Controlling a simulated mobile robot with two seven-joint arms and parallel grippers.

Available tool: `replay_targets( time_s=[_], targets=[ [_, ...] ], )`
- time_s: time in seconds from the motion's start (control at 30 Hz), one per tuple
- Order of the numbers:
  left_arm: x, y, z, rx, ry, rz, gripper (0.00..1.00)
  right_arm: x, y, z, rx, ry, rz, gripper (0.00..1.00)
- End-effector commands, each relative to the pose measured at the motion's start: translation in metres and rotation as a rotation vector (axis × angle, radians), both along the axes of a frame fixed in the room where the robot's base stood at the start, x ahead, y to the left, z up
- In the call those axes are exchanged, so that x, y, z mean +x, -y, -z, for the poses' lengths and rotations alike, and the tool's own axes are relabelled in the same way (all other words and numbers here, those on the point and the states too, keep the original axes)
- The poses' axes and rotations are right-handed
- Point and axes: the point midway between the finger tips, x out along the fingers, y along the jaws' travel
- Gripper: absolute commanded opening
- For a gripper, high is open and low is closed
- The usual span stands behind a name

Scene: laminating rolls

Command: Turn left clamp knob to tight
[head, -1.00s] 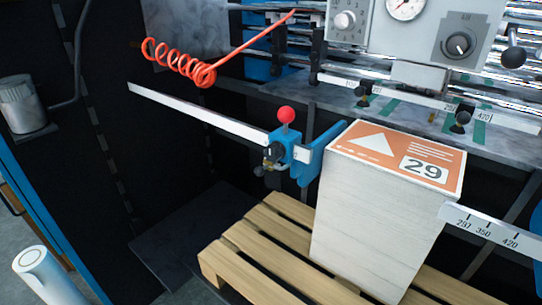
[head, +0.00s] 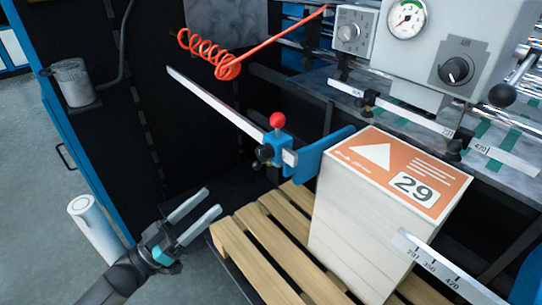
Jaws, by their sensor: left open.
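The left clamp is a small blue block (head: 276,146) on a long white ruled bar (head: 215,100). A red ball (head: 277,120) stands on top of it. A dark clamp knob (head: 263,153) sticks out of its near left side; its turn position is too small to read. A blue plate (head: 322,153) extends from the clamp toward the stack. My left gripper (head: 212,202) is open and empty, its two pale fingers pointing up and right. It is below and left of the knob, clearly apart from it. My right gripper is not in view.
A tall paper stack with an orange label, 29 (head: 414,187), stands on a wooden pallet (head: 262,240), right of the clamp. A coiled red hose (head: 210,55) hangs above the bar. A second ruled bar (head: 430,262) lies at the right.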

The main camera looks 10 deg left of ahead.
Motion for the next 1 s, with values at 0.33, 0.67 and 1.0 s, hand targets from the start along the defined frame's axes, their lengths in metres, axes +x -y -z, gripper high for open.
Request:
replay_targets(
  time_s=[0.33, 0.67, 1.0],
  targets=[
    [0.050, 0.038, -0.027, -0.002, 0.003, -0.003, 0.69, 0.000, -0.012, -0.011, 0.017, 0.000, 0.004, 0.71],
    [0.095, 0.073, -0.049, -0.001, -0.001, -0.004, 0.69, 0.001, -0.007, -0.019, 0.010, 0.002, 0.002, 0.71],
    [0.108, 0.083, -0.054, 0.001, -0.003, -0.006, 0.69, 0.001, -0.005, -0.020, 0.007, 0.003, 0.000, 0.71]
  ],
)
